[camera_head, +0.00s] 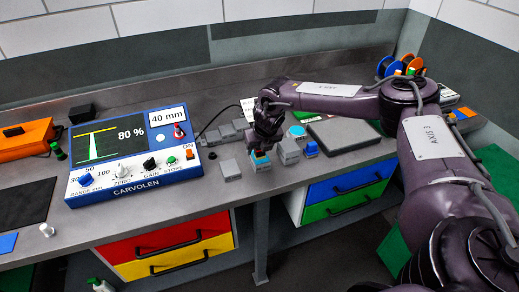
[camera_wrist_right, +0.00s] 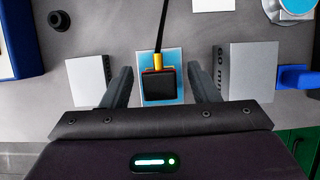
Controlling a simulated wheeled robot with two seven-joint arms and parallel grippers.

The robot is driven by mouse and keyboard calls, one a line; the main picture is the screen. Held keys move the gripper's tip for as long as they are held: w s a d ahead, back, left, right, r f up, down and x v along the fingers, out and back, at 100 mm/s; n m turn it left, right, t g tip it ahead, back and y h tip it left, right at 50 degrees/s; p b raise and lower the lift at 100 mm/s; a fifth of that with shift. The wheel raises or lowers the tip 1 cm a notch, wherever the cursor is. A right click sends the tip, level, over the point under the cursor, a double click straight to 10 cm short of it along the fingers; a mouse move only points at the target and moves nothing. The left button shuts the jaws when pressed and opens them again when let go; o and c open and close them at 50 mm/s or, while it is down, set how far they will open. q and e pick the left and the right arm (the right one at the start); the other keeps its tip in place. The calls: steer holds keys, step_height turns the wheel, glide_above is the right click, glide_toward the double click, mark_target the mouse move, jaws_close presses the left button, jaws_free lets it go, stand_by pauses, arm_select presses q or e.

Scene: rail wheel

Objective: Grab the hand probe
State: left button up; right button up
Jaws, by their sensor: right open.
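The hand probe (camera_wrist_right: 160,86) is a small black block with a red edge, a yellow neck and a black cable running up. In the right wrist view it sits on a light blue pad (camera_wrist_right: 174,58). My right gripper (camera_wrist_right: 162,84) is open, with one finger on each side of the probe and gaps between. In the head view the probe (camera_head: 260,154) is partly hidden below my right gripper (camera_head: 262,142), low over the bench. My left gripper is not in view.
Grey blocks (camera_wrist_right: 88,80) and (camera_wrist_right: 251,70) stand close outside both fingers. The blue instrument box (camera_head: 136,188) stands left on the grey bench, its screen reading 80 %. A blue block (camera_head: 311,149) is right of the probe. Drawers (camera_head: 345,190) are below the bench.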

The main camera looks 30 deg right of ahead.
steer(key=c, duration=1.1)
steer(key=shift+r, duration=0.1)
